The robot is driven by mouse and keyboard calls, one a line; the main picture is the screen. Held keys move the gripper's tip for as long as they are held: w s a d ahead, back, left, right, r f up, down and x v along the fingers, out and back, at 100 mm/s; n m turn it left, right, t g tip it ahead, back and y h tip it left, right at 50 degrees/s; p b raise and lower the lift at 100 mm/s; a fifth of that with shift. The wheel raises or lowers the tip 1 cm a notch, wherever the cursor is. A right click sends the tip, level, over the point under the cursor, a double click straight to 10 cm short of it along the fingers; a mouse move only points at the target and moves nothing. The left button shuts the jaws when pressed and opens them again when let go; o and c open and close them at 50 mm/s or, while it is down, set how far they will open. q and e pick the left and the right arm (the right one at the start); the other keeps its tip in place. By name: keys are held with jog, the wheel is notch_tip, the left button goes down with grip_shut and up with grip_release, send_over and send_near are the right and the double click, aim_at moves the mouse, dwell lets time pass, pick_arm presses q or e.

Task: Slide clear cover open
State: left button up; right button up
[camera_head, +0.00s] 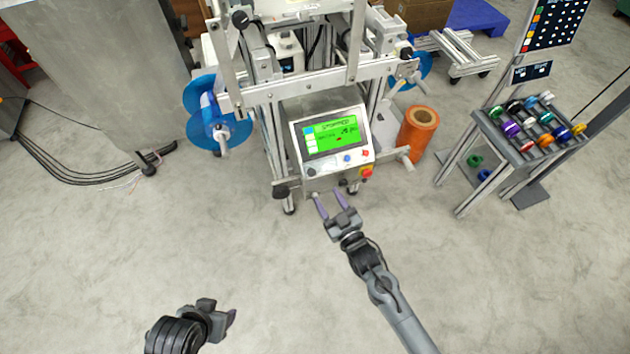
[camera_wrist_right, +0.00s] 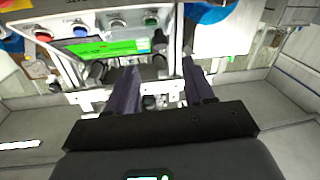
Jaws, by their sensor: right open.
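The machine (camera_head: 285,92) with a metal frame stands ahead of me. I cannot make out a clear cover on it in either view. Its control panel (camera_head: 333,138) has a green screen reading "STOPPED". My right gripper (camera_head: 328,194) is open and empty, its two purple fingers apart just below the panel in the picture. In the right wrist view, the open fingers (camera_wrist_right: 162,85) point at the lower machine, with the panel's green screen (camera_wrist_right: 110,47) at upper left. My left gripper (camera_head: 220,312) is low in the head view, away from the machine; its jaw opening is unclear.
Blue reels (camera_head: 215,118) sit at the machine's left side. An orange roll (camera_head: 417,132) stands at its right. A rack of coloured spools (camera_head: 525,128) is further right. Cables (camera_head: 85,165) lie on the floor at left. The floor in front is clear.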

aim_at(313, 174)
jog(key=b+x, duration=0.3)
jog(key=x, duration=0.4)
jog(key=shift+w+a+f, duration=0.1)
jog(key=shift+w+a, duration=0.1)
jog(key=shift+w, duration=0.05)
jog(key=shift+w+a+b, duration=0.2)
jog(key=shift+w+b, duration=0.2)
jog(key=shift+w, duration=0.05)
jog(key=shift+c, duration=0.3)
grip_shut()
